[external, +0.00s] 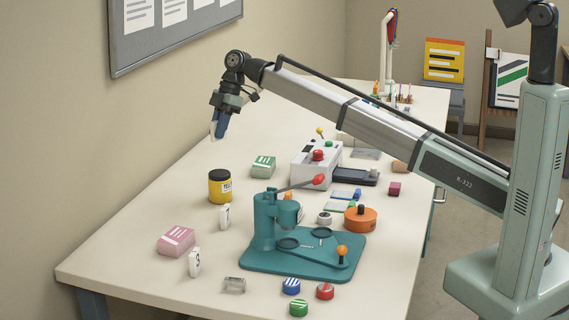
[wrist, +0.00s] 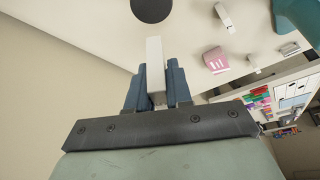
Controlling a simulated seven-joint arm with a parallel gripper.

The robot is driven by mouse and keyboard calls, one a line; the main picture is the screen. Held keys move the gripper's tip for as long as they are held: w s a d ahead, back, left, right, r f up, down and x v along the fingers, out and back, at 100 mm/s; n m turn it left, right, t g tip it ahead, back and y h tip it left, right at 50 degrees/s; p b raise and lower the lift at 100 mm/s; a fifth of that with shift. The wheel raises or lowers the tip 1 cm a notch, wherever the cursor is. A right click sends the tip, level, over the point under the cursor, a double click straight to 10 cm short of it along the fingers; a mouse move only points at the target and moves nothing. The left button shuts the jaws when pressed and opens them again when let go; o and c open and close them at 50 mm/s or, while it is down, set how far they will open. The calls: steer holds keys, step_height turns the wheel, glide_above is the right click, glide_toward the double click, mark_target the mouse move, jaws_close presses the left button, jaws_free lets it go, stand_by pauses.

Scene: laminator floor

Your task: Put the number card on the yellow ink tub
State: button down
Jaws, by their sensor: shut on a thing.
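My gripper (external: 218,131) is shut on a white number card (wrist: 154,58) above the table's left side. In the wrist view the card stands out between the two blue fingers (wrist: 156,88); in the external view only a thin pale part of it shows. The number on it cannot be read. The yellow ink tub (external: 220,189), with a black lid, stands upright on the table below my gripper, apart from the card. In the wrist view its round dark lid (wrist: 151,8) shows at the top edge, just beyond the card's end.
Two other white number cards (external: 225,217) (external: 194,263) stand near the tub and the pink pack (external: 175,240). A green pack (external: 263,166) lies right of the tub. The teal press (external: 265,222) and a white machine (external: 315,165) stand further right. The table's left strip is clear.

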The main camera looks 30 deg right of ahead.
steer(key=shift+w+f+m+t, duration=0.15)
steer(key=shift+m+t, duration=0.35)
steer(key=shift+m, duration=0.7)
glide_toward(214, 174)
steer(key=shift+x, duration=2.65)
steer(key=shift+w+f, duration=0.15)
steer(key=c, duration=1)
jaws_free()
steer(key=shift+c, duration=0.2)
steer(key=v, duration=1.2)
steer(key=shift+d, duration=0.1)
